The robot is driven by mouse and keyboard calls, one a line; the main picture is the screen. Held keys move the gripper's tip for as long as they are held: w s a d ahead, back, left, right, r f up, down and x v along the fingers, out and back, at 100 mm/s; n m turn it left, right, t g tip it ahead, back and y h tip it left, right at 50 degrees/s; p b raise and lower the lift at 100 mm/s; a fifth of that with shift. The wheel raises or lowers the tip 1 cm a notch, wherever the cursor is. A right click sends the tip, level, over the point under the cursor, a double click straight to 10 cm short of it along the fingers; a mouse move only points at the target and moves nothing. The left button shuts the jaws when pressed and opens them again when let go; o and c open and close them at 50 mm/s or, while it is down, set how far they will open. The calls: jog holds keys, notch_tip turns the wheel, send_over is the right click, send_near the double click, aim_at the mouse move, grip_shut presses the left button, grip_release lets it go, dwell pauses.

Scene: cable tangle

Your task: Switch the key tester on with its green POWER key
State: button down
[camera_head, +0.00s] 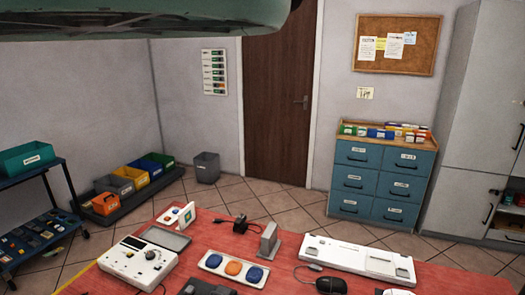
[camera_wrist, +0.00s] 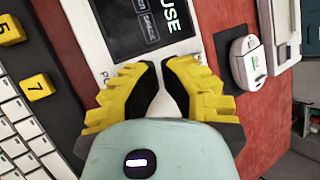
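The wrist view looks down on a white panel (camera_wrist: 192,50) with a dark screen (camera_wrist: 150,22) that reads partly "USE". Letters starting "PO" are printed on its white border, left of my fingers. It appears to be the key tester; I cannot tell which device it is in the head view. No green POWER key shows; that area is partly covered by my gripper. My gripper (camera_wrist: 161,64) has yellow fingers with black pads. Its tips are nearly together over the panel's lower edge, with nothing seen between them. Contact cannot be told. It is not in the head view.
In the head view, a white instrument (camera_head: 133,265) and a three-button box (camera_head: 233,268) stand on the table.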

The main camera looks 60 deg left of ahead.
notch_tip(320, 180, up, 6)
jog(key=p, duration=0.5)
jog(key=shift+p, duration=0.4)
jog(key=shift+f, duration=0.1)
